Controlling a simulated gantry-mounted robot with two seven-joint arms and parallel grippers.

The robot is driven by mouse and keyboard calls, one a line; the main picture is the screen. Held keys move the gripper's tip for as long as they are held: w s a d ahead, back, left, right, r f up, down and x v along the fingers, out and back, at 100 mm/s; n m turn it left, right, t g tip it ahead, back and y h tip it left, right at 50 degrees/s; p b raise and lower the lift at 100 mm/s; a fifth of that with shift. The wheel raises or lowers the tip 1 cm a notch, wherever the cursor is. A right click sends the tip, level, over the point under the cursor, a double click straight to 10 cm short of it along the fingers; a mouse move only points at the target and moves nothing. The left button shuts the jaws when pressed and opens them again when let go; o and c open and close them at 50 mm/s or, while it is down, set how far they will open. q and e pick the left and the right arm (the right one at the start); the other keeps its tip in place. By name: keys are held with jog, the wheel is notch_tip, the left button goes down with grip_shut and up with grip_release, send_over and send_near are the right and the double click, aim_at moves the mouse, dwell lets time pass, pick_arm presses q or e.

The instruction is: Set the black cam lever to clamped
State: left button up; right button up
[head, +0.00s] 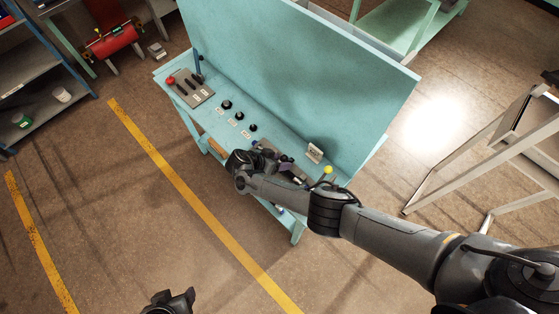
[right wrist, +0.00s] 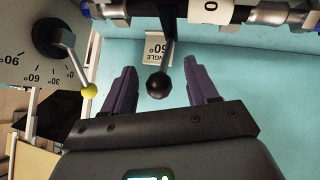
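The black cam lever, with a round black knob (right wrist: 157,85), shows in the right wrist view, its arm running up to the clamp at the top of the picture. My right gripper (right wrist: 162,88) is open, with one dark finger on each side of the knob and a gap on both sides. In the head view my right gripper (head: 254,158) is over the front of the teal bench (head: 238,155), and the lever cannot be made out clearly there. My left gripper (head: 176,299) is at the bottom edge, away from the bench, partly cut off.
A yellow-knobbed lever (right wrist: 89,91) on an angle dial (right wrist: 28,55) is left of my right gripper's fingers. A small label card (head: 315,152) stands on the bench. Black knobs (head: 239,116) and a red-button panel (head: 188,88) are further left. A tall teal back panel (head: 300,75) rises behind.

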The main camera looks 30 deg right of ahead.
jog(key=shift+r, duration=0.1)
jog(key=shift+a+r, duration=0.2)
jog(key=p+v, duration=0.1)
jog(key=v, duration=0.9)
jog(key=shift+a, duration=0.1)
